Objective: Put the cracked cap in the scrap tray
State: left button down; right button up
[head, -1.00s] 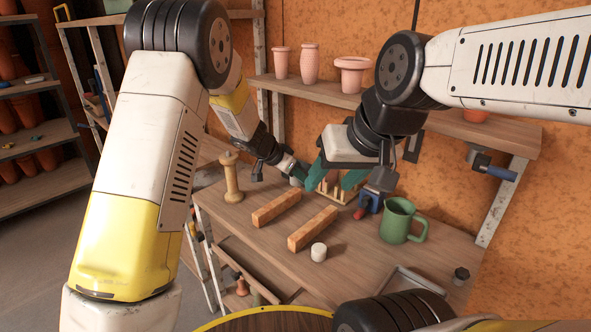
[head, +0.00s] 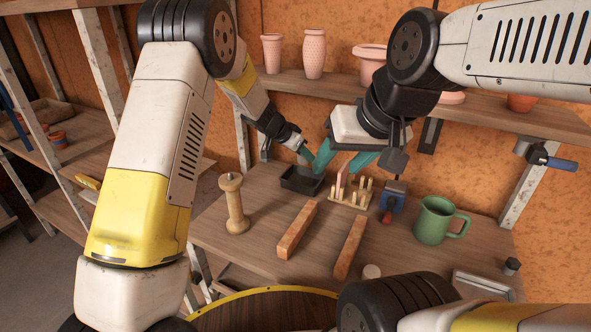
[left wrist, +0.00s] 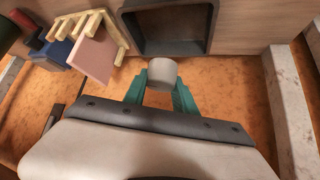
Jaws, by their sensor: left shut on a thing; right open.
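My left gripper (left wrist: 161,88) is shut on a small pale grey cap (left wrist: 162,74); no crack shows on the side I see. In the head view my left gripper (head: 303,149) holds it near the back of the bench, behind and a little above a dark square tray (head: 291,183), apart from it. The tray (left wrist: 137,35) is also in the left wrist view, beyond the cap, and looks empty. My right gripper (head: 343,160) is open and empty, above the peg rack.
A wooden peg rack (head: 347,199) with a pink slab (left wrist: 92,57), a blue clamp-like thing (head: 391,196) and a green mug (head: 434,221) stand right of the tray. Two brick-coloured bars (head: 297,230) and a wooden spindle (head: 235,204) stand nearer. A shelf of pots (head: 315,53) runs behind.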

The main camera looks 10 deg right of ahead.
pick_arm(q)
notch_tip(320, 180, down, 9)
jog(key=shift+r, duration=0.1)
dwell(0.3)
jog(key=shift+f, duration=0.2)
jog(key=c, duration=1)
grip_release()
